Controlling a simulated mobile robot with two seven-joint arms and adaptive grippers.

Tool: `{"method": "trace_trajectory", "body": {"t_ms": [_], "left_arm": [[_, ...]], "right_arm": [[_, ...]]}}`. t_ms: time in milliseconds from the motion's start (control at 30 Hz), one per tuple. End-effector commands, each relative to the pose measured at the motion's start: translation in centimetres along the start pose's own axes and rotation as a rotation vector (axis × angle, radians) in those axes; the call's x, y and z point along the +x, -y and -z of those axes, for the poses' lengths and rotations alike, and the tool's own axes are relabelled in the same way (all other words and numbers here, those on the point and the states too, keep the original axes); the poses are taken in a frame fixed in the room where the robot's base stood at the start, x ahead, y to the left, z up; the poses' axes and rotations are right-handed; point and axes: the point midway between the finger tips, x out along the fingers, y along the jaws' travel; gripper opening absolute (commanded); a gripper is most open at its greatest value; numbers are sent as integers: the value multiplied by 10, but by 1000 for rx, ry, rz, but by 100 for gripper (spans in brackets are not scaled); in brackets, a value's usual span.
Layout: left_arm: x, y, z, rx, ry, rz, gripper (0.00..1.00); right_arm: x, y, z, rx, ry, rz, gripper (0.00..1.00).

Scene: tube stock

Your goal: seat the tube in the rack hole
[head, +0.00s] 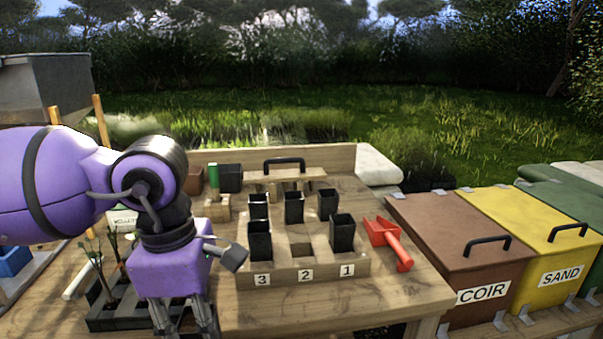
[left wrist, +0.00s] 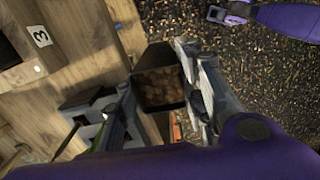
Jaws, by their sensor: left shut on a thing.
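The wooden rack (head: 358,266) stands on the bench with labels 3, 2 and 1 along its front. Its front middle hole (head: 302,249), above label 2, is empty. Several black square tubes stand in the other holes, including one above label 3 (head: 260,240) and one above label 1 (head: 342,235). My left gripper (head: 185,318) points down at the picture's bottom edge, left of the rack. In the left wrist view its fingers are shut on a black square tube (left wrist: 160,104) with brown fill. This tube is hidden in the head view.
A black tray (head: 98,318) with seedlings lies beside my left gripper. A red scoop (head: 388,240) lies right of the rack. A wooden block with a green-topped tool (head: 213,180) stands behind. Brown COIR (head: 430,230) and yellow SAND (head: 530,230) bins stand at right.

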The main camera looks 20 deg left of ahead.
Motion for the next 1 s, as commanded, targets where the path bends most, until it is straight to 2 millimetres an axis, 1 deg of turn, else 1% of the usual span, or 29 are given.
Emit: {"method": "trace_trajectory", "body": {"t_ms": [133,267,633,800,1000], "left_arm": [[-4,0,1,-54,-6,-3,9],[-14,0,1,-163,-5,-7,9],[-22,0,1,-251,-3,-12,9],[-26,0,5,-308,-15,-16,9],[-32,0,2,-367,-13,-18,9]], "right_arm": [[0,0,0,0,0,0,0],[0,0,0,0,-1,0,0],[0,0,1,0,-2,0,0],[0,0,1,0,-2,0,0],[0,0,1,1,-2,0,0]]}}
